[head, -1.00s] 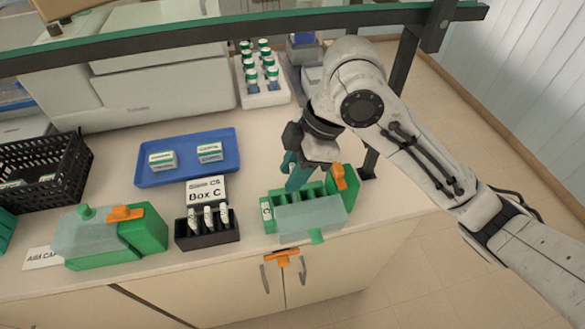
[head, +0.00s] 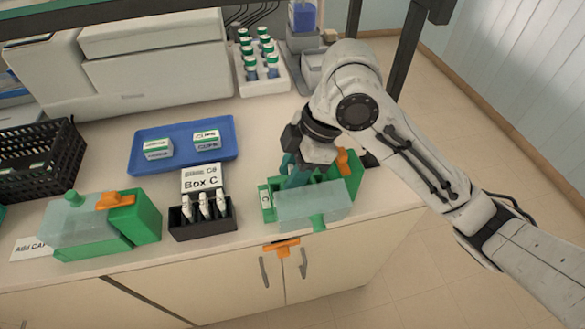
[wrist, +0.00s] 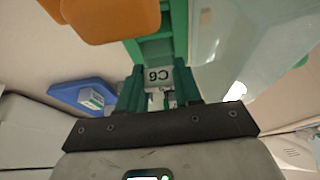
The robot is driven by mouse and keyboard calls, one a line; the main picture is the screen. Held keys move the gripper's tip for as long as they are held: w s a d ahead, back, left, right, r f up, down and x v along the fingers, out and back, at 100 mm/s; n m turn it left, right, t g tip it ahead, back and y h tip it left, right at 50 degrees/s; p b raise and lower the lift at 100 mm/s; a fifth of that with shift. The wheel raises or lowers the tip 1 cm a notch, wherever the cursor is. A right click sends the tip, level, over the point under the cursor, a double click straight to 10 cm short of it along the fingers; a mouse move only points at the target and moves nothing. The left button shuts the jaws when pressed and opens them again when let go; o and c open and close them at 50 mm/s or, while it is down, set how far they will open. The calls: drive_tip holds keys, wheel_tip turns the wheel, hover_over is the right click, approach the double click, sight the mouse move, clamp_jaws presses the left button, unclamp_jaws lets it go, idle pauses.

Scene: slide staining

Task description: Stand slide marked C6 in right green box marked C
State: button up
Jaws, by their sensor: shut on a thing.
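The right green box (head: 267,212) marked C stands near the counter's front edge, with a cloudy clear lid (head: 312,203) hinged out over its front side. My gripper (head: 292,180) reaches down into the open top of this box, its teal fingers low among the slots. In the wrist view, my gripper (wrist: 160,92) is shut on a white slide end (wrist: 158,75) that reads C6 upside down. The slide's lower part is hidden, so I cannot tell whether it touches the box floor. An orange clip (head: 343,160) sits at the box's right end.
A black rack (head: 203,230) with several white slides stands left of the box, before a "Box C" card (head: 201,182). Farther left is another green box (head: 148,222) with an orange clip. A blue tray (head: 185,170) and a vial rack (head: 264,88) lie behind.

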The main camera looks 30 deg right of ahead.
drive_tip(key=shift+f, duration=0.2)
drive_tip(key=o, duration=1.1)
drive_tip(key=shift+r, duration=0.1)
